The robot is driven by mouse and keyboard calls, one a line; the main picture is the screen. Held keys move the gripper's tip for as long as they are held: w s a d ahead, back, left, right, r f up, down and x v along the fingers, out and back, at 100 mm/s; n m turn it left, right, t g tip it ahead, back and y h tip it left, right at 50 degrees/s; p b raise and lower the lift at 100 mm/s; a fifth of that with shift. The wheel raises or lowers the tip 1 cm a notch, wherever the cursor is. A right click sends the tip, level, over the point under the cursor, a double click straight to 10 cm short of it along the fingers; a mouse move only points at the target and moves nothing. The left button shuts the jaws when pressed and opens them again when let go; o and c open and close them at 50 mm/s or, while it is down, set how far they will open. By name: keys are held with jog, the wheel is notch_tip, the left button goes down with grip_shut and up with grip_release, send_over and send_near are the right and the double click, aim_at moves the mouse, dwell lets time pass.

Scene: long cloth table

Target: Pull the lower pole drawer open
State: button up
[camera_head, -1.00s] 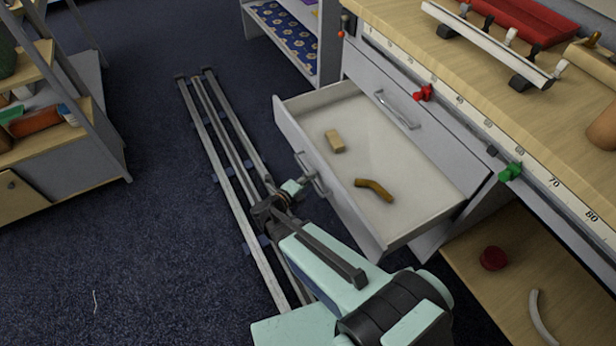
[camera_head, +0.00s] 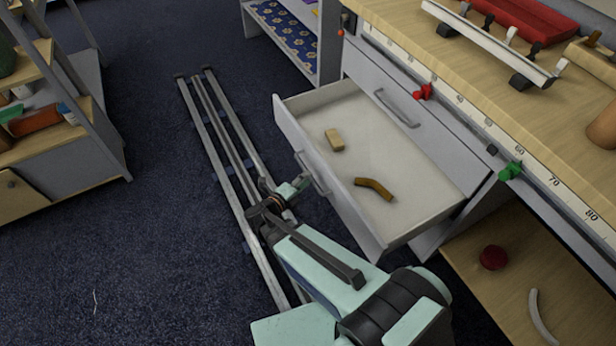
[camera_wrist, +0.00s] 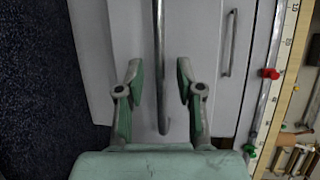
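The lower drawer (camera_head: 345,215) is pulled out from the bench cabinet, and its inside shows. Its metal bar handle (camera_head: 312,174) is on the front panel; it also shows in the wrist view (camera_wrist: 160,40). My gripper (camera_head: 304,183) is at this handle, on the outer side of the drawer. In the wrist view my gripper (camera_wrist: 159,68) is open, with one finger on each side of the bar and a visible gap on both sides. Whether the bar lies deep between the fingers is hard to tell.
A tan block (camera_head: 334,140) and a brown curved piece (camera_head: 374,188) lie in the drawer. The closed upper drawer has its own handle (camera_head: 397,109). A lower shelf (camera_head: 510,250) is at right. Floor rails (camera_head: 222,140) run beside the drawer; open carpet lies left.

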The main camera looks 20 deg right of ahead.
jog(key=v, duration=0.9)
jog(key=shift+s+a+r, duration=0.1)
jog(key=shift+a, duration=0.05)
